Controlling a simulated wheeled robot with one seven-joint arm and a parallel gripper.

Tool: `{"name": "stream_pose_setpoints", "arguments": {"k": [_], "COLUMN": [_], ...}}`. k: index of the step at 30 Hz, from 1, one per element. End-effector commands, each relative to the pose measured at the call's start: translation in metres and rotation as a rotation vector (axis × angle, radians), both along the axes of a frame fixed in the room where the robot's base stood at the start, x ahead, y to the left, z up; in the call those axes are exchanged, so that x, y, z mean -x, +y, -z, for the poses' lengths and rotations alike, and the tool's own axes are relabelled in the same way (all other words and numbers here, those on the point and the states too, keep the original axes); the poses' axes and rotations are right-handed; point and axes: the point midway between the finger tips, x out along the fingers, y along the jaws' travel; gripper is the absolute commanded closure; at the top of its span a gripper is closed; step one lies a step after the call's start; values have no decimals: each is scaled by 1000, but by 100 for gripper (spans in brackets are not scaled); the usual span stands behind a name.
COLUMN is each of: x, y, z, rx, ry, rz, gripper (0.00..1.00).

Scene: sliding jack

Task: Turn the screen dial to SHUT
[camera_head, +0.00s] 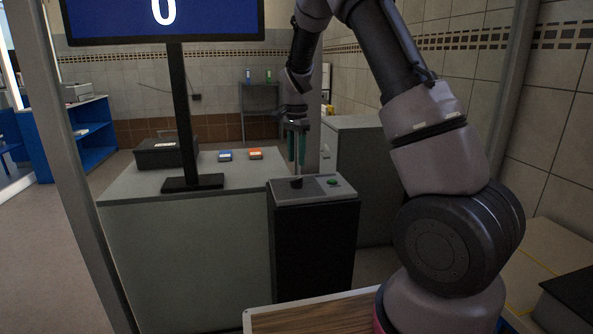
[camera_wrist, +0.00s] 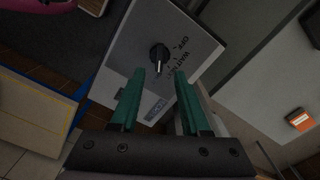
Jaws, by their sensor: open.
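The dial (camera_wrist: 159,53) is a black round knob with a light pointer mark, on a grey panel (camera_wrist: 125,55) with printed words; I can read OFF and what looks like WAIT, and the rest is unclear. In the head view the dial (camera_head: 296,183) sits on top of a dark pedestal (camera_head: 315,245). My gripper (camera_head: 296,160) points down just above it, with its green fingers open and empty. In the wrist view the dial is just beyond the fingertips (camera_wrist: 160,73), roughly between them, and appears apart from them.
A screen (camera_head: 110,25) showing 0 stands on the grey counter (camera_head: 130,187) to the left. A black box (camera_head: 160,155), a blue block (camera_head: 225,155) and an orange block (camera_head: 255,153) rest on that counter.

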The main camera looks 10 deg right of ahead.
Motion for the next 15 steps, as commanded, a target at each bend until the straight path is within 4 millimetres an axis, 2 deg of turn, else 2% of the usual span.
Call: {"name": "stream_pose_setpoints", "arguments": {"k": [1, 6, 15], "x": [-1, 0, 0], "y": [0, 0, -1], "z": [-11, -32, -40], "rx": [-1, 0, 0], "ry": [-4, -2, 0], "rz": [-1, 0, 1], "gripper": [54, 54, 54]}}
